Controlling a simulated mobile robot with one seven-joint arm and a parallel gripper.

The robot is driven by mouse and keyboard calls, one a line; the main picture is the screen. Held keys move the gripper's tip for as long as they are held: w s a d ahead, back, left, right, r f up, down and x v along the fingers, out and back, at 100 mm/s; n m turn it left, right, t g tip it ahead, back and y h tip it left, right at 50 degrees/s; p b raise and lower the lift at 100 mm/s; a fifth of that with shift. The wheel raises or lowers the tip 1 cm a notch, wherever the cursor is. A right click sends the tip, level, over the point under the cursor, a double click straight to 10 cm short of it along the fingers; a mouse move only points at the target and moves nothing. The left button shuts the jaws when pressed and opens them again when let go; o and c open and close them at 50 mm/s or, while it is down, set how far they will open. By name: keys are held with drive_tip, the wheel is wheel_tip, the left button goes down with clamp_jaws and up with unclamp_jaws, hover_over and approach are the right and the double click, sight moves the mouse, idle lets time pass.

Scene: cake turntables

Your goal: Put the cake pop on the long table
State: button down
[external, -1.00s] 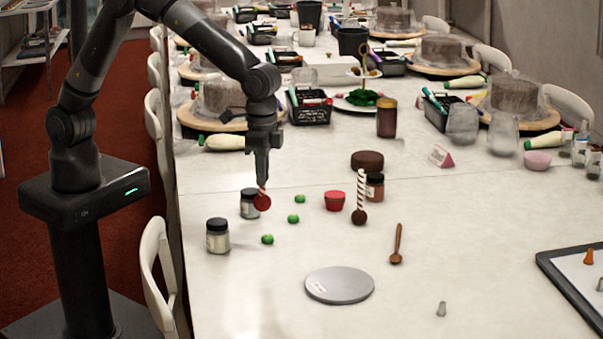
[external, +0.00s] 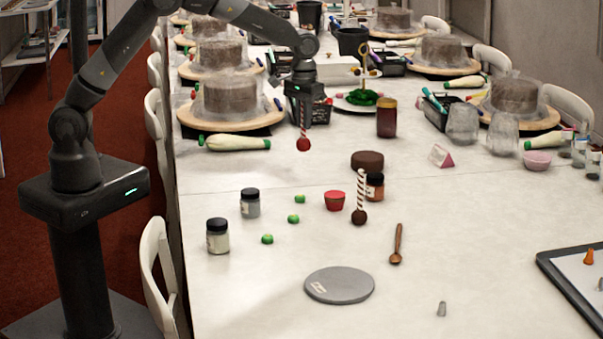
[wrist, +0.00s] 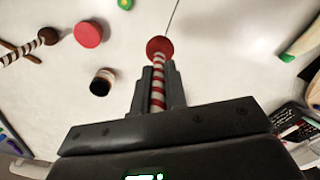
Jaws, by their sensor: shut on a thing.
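A cake pop with a red ball (external: 303,144) and a red-and-white striped stick hangs ball-down from my gripper (external: 302,97). In the wrist view my gripper (wrist: 157,85) is shut on the striped stick, and the red ball (wrist: 160,47) sticks out past the fingertips. The long white table (external: 250,285) lies below. The ball shows over the table's middle-left part; I cannot tell how far above the surface it is. A second cake pop with a dark ball (external: 359,217) and a pale striped stick stands upright on the table.
A piping bag (external: 238,142) lies left of my gripper.

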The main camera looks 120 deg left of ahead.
drive_tip(key=shift+s+a, duration=0.4)
drive_tip(key=shift+a, duration=0.05)
drive_tip(key=shift+s+a+f, duration=0.7)
drive_tip(key=shift+a+f, duration=1.1)
drive_tip(key=shift+f, duration=0.05)
drive_tip(key=shift+s+a+f, duration=0.75)
drive_tip(key=shift+a+f, duration=1.05)
drive_tip(key=shift+s+a+f, duration=0.7)
drive_tip(key=shift+a+f, duration=1.1)
drive_tip(key=shift+f, duration=0.05)
drive_tip(key=shift+f, duration=0.1)
drive_tip(key=c, duration=1.5)
unclamp_jaws()
drive_tip(key=shift+o, duration=0.2)
wheel_tip(320, 180, up, 12)
